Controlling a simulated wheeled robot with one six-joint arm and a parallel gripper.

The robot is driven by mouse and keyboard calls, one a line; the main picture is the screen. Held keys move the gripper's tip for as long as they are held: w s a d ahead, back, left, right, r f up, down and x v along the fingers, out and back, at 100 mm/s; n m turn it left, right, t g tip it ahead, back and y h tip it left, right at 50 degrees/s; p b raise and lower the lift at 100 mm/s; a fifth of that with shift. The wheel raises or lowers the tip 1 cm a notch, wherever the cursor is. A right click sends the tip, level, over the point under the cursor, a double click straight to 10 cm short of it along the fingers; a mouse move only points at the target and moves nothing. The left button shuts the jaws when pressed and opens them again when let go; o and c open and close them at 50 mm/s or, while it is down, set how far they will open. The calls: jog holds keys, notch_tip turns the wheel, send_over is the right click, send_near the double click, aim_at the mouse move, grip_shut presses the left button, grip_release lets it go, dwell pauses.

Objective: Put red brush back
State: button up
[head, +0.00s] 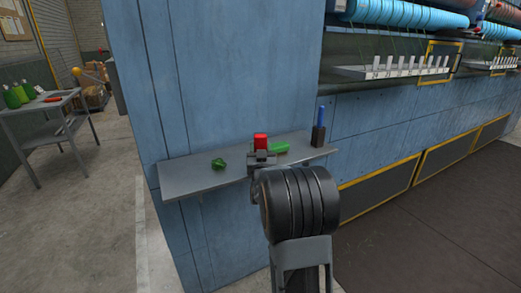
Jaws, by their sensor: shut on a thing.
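My gripper (261,157) is over the grey shelf (195,178) fixed to the blue machine side. It is shut on a red block-like thing, which I take to be the red brush (261,141). The red brush stands up above the jaws; its lower part is hidden by my gripper and wrist. I cannot tell whether it touches the shelf.
A green crumpled piece (218,164) lies left of my gripper, and a green block (280,148) just right. A dark holder with a blue-topped thing (320,125) stands at the shelf's right end. A side table (38,106) with green bottles (14,96) stands left.

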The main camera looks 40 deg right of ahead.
jog(key=shift+f+b, duration=0.35)
jog(key=shift+b, duration=0.05)
jog(key=o, duration=0.9)
jog(key=shift+r, duration=0.1)
